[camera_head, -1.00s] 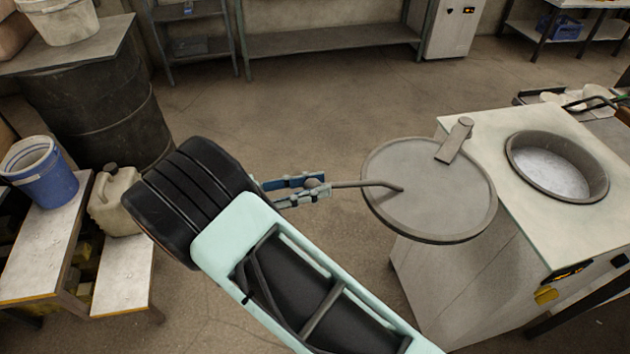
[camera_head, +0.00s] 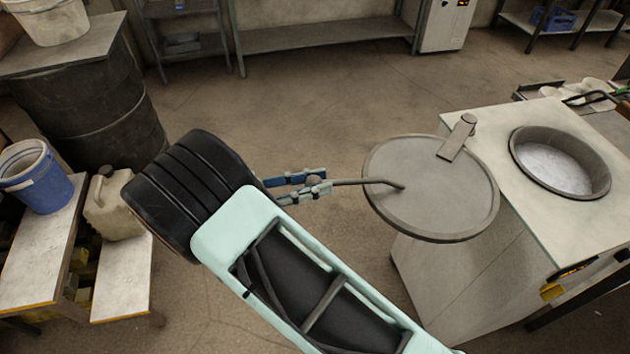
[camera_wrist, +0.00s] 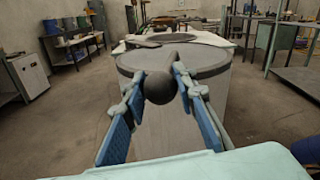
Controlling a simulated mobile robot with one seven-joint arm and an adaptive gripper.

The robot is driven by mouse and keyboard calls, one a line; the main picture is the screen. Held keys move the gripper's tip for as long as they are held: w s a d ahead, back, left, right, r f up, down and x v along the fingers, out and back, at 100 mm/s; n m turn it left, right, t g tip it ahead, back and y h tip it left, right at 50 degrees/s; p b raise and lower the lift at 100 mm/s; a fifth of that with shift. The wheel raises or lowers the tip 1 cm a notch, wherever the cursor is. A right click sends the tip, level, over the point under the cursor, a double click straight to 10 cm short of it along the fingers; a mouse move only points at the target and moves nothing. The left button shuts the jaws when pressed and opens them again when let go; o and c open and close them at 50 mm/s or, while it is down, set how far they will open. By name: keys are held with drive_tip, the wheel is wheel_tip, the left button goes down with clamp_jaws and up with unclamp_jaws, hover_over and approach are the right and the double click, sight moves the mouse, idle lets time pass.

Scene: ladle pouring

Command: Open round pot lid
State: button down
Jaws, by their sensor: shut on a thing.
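The round grey lid (camera_head: 430,205) is swung off to the left of the pot on its pivot bracket (camera_head: 457,138), and overhangs the left side of the furnace cabinet. The round pot (camera_head: 560,165) in the cabinet top is uncovered, with a pale inside. My gripper (camera_head: 318,188) is shut on the end of the lid's thin handle (camera_head: 365,182), left of the lid. In the wrist view the dark ball end of the handle (camera_wrist: 159,87) sits between the blue-padded fingers, with the lid (camera_wrist: 205,62) behind it.
The cabinet (camera_head: 465,285) stands at the right. At the left are a dark barrel (camera_head: 90,110), a blue bucket (camera_head: 38,180), a beige canister (camera_head: 112,205) and low benches. Shelving (camera_head: 325,38) lines the back. The floor between is clear.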

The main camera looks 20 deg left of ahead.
drive_tip(key=c, duration=1.5)
unclamp_jaws()
drive_tip(key=shift+c, duration=0.2)
drive_tip(key=v, duration=1.2)
